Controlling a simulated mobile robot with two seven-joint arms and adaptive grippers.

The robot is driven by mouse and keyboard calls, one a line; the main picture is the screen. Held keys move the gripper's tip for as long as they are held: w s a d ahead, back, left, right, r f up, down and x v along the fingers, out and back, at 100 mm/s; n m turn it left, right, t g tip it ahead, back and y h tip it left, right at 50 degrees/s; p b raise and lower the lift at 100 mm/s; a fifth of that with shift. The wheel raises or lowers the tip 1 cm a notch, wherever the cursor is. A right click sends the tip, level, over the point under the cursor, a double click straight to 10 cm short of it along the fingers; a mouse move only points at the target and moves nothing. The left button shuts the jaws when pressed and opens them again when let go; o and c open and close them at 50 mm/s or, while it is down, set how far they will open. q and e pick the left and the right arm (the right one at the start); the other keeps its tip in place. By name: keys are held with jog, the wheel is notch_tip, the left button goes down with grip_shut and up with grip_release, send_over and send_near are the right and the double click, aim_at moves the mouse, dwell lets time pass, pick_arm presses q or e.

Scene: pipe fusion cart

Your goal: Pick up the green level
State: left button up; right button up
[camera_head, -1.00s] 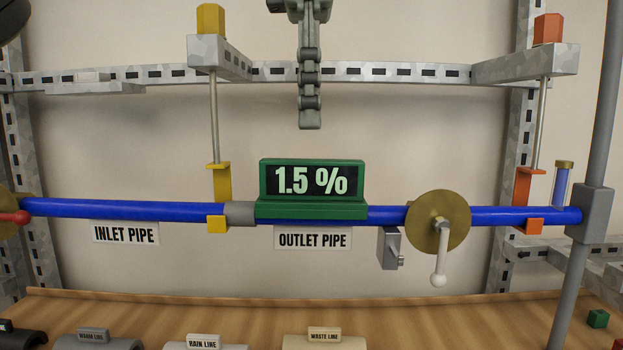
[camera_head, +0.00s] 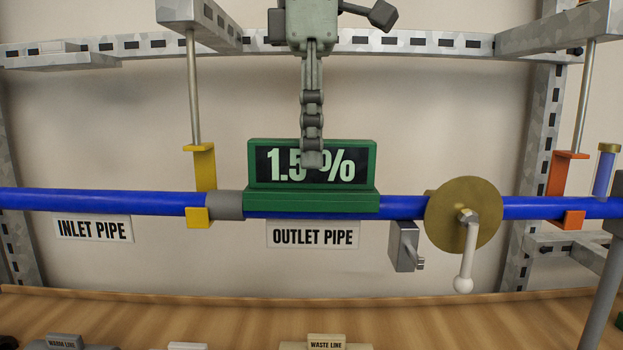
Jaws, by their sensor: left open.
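The green level (camera_head: 312,201) sits on top of the blue outlet pipe, just right of the grey coupling. Its dark face reads 1.5 %, partly covered by my gripper. My left gripper (camera_head: 312,160) hangs down from the top of the view, seen edge-on, with its fingertip in front of the level's display. It is open and holds nothing. Whether it touches the level I cannot tell. My right gripper is not in view.
The blue pipe (camera_head: 100,200) runs across the view, with a yellow clamp (camera_head: 204,167) left of the level and an orange clamp (camera_head: 566,182) at the right. A brass disc (camera_head: 463,214) with a white-knobbed lever is close right. A wooden table (camera_head: 250,313) lies below.

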pick_arm(q)
jog(key=shift+f, duration=0.25)
jog(key=shift+c, duration=0.6)
grip_shut()
